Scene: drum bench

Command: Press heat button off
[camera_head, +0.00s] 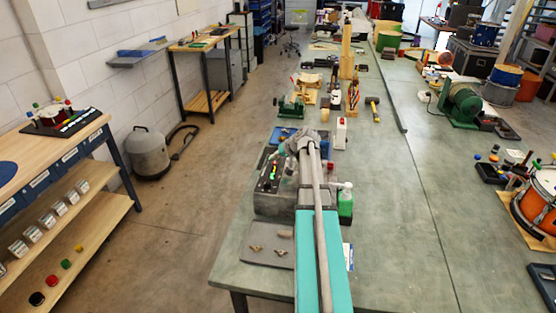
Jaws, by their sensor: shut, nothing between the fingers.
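A dark control panel (268,172) with several small coloured buttons sits on a grey box-like unit (275,203) on the green bench. The buttons are too small for me to tell which is the heat button, or whether it is on or off. My arm reaches forward over the bench, just right of the panel.
A green-and-white bottle (345,200) stands right of my arm, and a white bottle (341,133) stands farther back. A grey plate with small brass parts (268,250) lies at the near left. A mallet (373,108) lies behind.

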